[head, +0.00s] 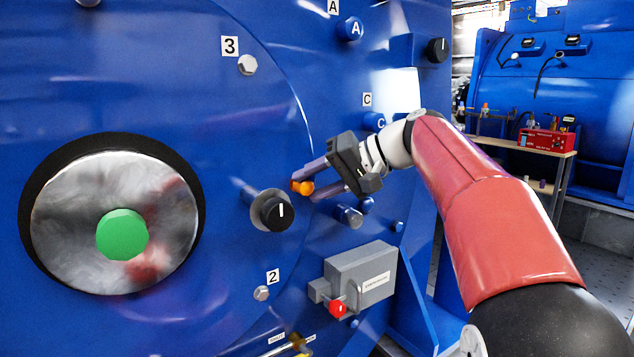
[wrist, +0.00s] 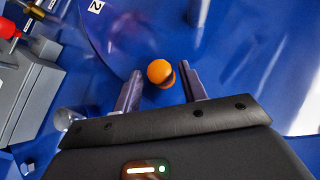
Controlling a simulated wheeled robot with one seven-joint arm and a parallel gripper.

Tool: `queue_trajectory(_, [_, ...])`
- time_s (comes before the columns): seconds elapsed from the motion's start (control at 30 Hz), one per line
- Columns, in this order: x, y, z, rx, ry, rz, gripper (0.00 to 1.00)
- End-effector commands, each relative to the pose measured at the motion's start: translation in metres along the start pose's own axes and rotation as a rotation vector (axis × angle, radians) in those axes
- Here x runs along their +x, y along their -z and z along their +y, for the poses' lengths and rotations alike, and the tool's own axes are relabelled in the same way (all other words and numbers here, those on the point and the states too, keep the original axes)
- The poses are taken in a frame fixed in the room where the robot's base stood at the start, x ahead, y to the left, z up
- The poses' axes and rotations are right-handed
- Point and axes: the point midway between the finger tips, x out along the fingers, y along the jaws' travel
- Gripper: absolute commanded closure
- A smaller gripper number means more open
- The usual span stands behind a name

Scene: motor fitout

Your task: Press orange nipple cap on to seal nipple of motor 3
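The orange nipple cap (head: 302,188) is at the blue motor face, just right of a black knob. It also shows in the wrist view (wrist: 159,71), between and slightly beyond my fingertips, with a darker orange-brown part behind it. My gripper (head: 307,184) reaches in from the right toward the motor face. Its two fingers stand apart in the wrist view (wrist: 161,84), with visible gaps on both sides of the cap, so it is not gripped. The seal nipple cannot be made out behind the cap, and I cannot tell whether the cap is seated.
The black knob (head: 277,211) protrudes left of my fingers. A grey box (head: 360,280) with a red knob (head: 337,308) sits below. A large steel disc with a green centre (head: 122,235) is at left. A bench (head: 500,145) with a red box stands far right.

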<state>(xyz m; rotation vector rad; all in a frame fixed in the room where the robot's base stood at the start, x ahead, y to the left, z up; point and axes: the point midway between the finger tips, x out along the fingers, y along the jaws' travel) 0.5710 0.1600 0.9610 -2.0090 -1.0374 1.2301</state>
Motion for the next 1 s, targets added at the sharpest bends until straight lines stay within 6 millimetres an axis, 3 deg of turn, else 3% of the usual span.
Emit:
queue_trajectory(0.37, [-0.003, 0.0, 0.0, 0.0, 0.0, 0.001, 0.49])
queue_trajectory(0.8, [-0.069, 0.001, 0.0, 0.0, -0.002, 0.003, 0.49])
queue_trajectory(1.0, [-0.079, 0.0, 0.0, 0.0, 0.0, 0.001, 0.49])
